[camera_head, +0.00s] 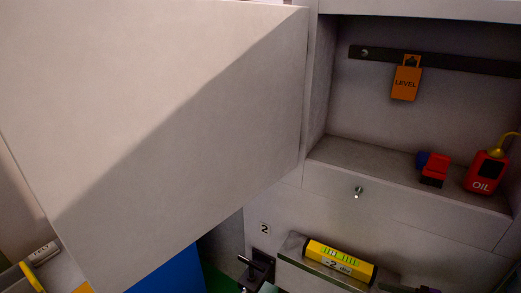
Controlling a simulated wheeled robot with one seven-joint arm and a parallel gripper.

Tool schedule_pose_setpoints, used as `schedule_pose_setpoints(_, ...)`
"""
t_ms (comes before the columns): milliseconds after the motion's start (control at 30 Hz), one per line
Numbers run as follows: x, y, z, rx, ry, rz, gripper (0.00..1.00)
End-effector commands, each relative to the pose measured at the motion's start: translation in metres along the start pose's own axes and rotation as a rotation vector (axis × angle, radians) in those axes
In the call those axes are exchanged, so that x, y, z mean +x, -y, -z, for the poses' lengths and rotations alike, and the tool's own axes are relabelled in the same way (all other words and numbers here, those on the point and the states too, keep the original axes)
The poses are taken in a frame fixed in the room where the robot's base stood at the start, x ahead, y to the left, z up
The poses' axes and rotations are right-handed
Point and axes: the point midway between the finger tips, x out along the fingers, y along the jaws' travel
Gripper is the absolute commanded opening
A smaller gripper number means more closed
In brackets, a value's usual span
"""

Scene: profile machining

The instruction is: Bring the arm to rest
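My gripper is not in view, and I see no part of my arm that I can be sure of. A large pale panel (170,110), which looks like an open cabinet door, fills the left and middle of the view and hides what is behind it. The open cabinet (345,155) is on the right.
An orange LEVEL tag (405,83) hangs from a dark rail (460,62). A red and blue object (434,170) and a red OIL can (486,172) stand on the shelf. Below are a yellow level (340,262) on a ledge and a black fixture (258,268).

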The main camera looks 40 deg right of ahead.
Motion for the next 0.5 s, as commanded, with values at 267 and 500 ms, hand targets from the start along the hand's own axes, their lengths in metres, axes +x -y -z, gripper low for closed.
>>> schedule_pose_setpoints(267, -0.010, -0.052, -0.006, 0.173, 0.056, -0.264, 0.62)
schedule_pose_setpoints(500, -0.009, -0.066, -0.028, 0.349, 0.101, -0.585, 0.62)
